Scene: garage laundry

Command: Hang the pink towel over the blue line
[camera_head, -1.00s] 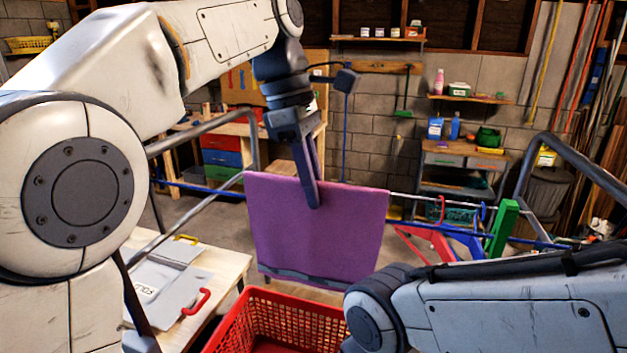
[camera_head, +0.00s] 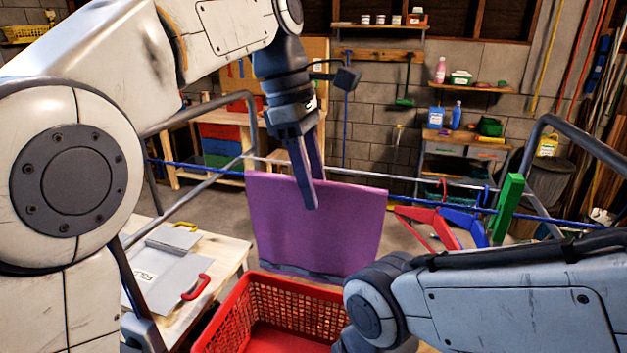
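The pink towel (camera_head: 325,232), purplish in this light, hangs spread out in the middle of the view. A dark band shows along its lower edge. My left gripper (camera_head: 312,200) is shut on its top edge from above, with one finger in front of the cloth and the other largely hidden. The blue line (camera_head: 205,168) runs across left to right, seen on both sides of the towel and hidden behind it. The towel's top edge appears slightly above the line's level; I cannot tell the depth gap. My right arm enters at lower right; its gripper is out of view.
A red basket (camera_head: 262,290) stands below the towel. A pale line (camera_head: 430,180) runs behind the blue one. A green clip (camera_head: 507,208), a red hanger (camera_head: 428,218) and a blue hanger (camera_head: 466,222) are at right. A table (camera_head: 228,262) with grey folding boards stands at left.

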